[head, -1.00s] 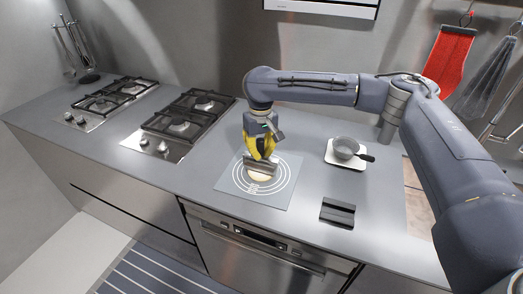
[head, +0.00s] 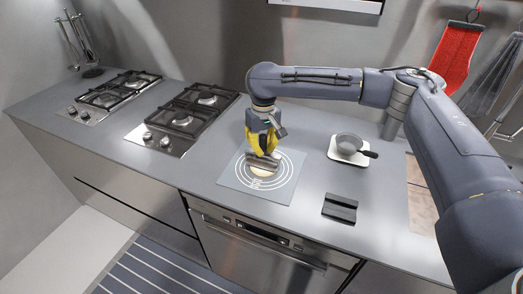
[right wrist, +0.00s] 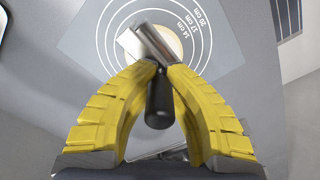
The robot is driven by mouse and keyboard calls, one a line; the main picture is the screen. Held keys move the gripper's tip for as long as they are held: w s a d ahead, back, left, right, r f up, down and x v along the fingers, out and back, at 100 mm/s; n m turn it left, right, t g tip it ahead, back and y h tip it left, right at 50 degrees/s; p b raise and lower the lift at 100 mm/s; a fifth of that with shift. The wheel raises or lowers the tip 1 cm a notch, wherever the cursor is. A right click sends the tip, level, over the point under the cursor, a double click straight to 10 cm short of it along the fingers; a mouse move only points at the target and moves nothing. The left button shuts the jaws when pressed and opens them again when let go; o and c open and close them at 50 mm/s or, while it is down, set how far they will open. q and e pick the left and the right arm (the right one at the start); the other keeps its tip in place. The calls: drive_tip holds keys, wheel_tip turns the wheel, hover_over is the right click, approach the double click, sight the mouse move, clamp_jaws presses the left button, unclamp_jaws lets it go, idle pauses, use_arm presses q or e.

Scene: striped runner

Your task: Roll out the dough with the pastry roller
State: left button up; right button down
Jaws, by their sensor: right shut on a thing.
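The pastry roller has a short metal barrel (head: 266,160) and a black handle (right wrist: 160,103). My right gripper (head: 263,151) is shut on the roller's handle, which shows between its yellow fingers in the right wrist view. The dough (head: 261,171) is a small pale disc near the middle of the ringed pastry mat (head: 232,180). The barrel lies over the dough and hides part of it; the dough also shows beside the barrel in the right wrist view (right wrist: 172,42). Whether barrel and dough touch I cannot tell. My left gripper is not in view.
A dark rack (head: 340,208) lies on the counter at the front right. Two gas hobs (head: 188,122) are at the left.

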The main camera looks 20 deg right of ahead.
drive_tip(key=shift+w+d, duration=0.45)
drive_tip(key=shift+w, duration=0.1)
drive_tip(key=shift+w, duration=0.1)
drive_tip(key=shift+w+d+f, duration=0.1)
drive_tip(key=shift+w+d, duration=0.75)
drive_tip(key=shift+w, duration=0.15)
drive_tip(key=shift+s+a, duration=0.1)
drive_tip(key=shift+s, duration=0.05)
drive_tip(key=shift+s+a, duration=0.75)
drive_tip(key=shift+s, duration=0.25)
drive_tip(key=shift+s+a, duration=0.1)
